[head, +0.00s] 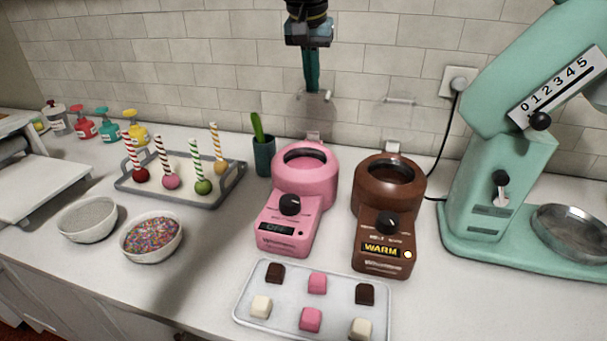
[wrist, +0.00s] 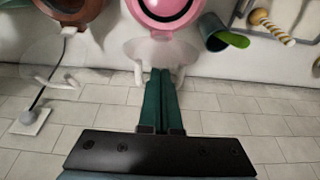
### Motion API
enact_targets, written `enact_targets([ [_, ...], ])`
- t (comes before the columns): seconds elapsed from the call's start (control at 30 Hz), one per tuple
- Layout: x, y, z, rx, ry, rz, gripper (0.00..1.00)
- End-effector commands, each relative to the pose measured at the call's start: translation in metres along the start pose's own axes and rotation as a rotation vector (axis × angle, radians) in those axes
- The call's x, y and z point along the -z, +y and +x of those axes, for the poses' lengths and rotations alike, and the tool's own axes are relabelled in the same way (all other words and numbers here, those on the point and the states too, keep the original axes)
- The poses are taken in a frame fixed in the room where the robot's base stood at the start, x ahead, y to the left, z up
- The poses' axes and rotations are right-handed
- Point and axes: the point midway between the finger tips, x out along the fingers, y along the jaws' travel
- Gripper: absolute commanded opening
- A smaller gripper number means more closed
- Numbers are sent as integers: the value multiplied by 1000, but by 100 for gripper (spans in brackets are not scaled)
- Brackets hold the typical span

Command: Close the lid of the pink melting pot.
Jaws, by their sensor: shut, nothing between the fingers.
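The pink melting pot (head: 268,240) stands on the counter with its round opening uncovered; its display reads OFF. Its clear lid is raised upright behind the opening, against the tiled wall. In the wrist view the pink pot (wrist: 165,22) is at the top, with the clear lid (wrist: 133,50) below it and the lid's pale handle (wrist: 140,76) partly hidden behind my fingers. My gripper (head: 312,90) is shut and empty, pointing down above and behind the pink pot, at the lid's handle. In the wrist view my gripper (wrist: 160,72) overlaps the handle; I cannot tell whether they touch.
A brown melting pot (head: 375,258), also open with its lid handle (head: 398,100) raised, stands close to the right. A mint mixer (head: 470,200) is farther right. A green cup (head: 263,157) stands just left. A tray of cubes (head: 290,325) lies in front.

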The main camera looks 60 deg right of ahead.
Motion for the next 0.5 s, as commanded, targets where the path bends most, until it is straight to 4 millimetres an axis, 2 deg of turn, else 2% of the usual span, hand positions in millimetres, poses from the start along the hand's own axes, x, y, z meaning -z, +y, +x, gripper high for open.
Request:
enact_targets([
  [0.3, -23, 0, 0, -1, 0, -1, 0],
  [0.5, -28, 0, -1, 0, -1, -1, 0],
])
